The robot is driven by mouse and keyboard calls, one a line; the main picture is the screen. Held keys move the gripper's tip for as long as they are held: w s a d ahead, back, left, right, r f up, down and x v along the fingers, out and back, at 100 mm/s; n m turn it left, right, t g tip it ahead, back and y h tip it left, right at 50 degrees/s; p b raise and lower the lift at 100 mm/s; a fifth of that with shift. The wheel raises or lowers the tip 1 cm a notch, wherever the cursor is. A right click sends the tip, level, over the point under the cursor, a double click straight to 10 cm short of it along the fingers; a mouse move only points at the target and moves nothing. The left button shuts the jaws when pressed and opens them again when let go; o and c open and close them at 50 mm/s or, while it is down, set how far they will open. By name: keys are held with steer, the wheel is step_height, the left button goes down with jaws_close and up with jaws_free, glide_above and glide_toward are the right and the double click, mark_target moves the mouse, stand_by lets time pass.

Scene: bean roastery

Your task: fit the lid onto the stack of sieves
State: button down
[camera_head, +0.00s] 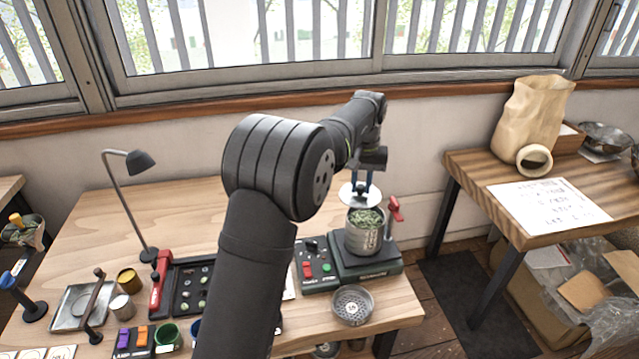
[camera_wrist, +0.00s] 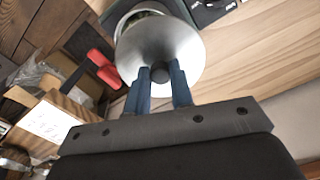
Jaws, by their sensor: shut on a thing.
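The lid (camera_head: 357,196) is a round, shiny metal disc with a dark knob. My gripper (camera_head: 362,187) is shut on the knob and holds the lid above the stack of sieves (camera_head: 362,238). The stack is a metal cylinder with green beans showing in its open top, standing on a dark shaker base (camera_head: 368,268). In the wrist view the lid (camera_wrist: 160,50) is between the blue fingers of my gripper (camera_wrist: 160,76) and hides most of the stack. A gap shows between lid and stack in the head view, and the lid looks slightly tilted.
A red clamp handle (camera_head: 395,208) stands right beside the stack. A perforated sieve pan (camera_head: 352,305) lies in front of the base. A desk lamp (camera_head: 130,200) and a tray of beans (camera_head: 190,288) are to the left. The wooden table's back is clear.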

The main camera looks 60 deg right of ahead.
mark_target(368, 198)
steer(key=shift+s+d, duration=0.2)
steer(key=shift+s, duration=0.3)
steer(key=shift+s+d, duration=0.15)
steer(key=shift+s, duration=0.35)
steer(key=shift+f, duration=2.8)
steer(key=shift+f, duration=0.55)
steer(key=c, duration=1.5)
jaws_free()
steer(key=shift+c, duration=0.2)
steer(key=shift+a+r, duration=0.1)
steer(key=shift+r, duration=5.4)
steer(key=shift+f, duration=4.3)
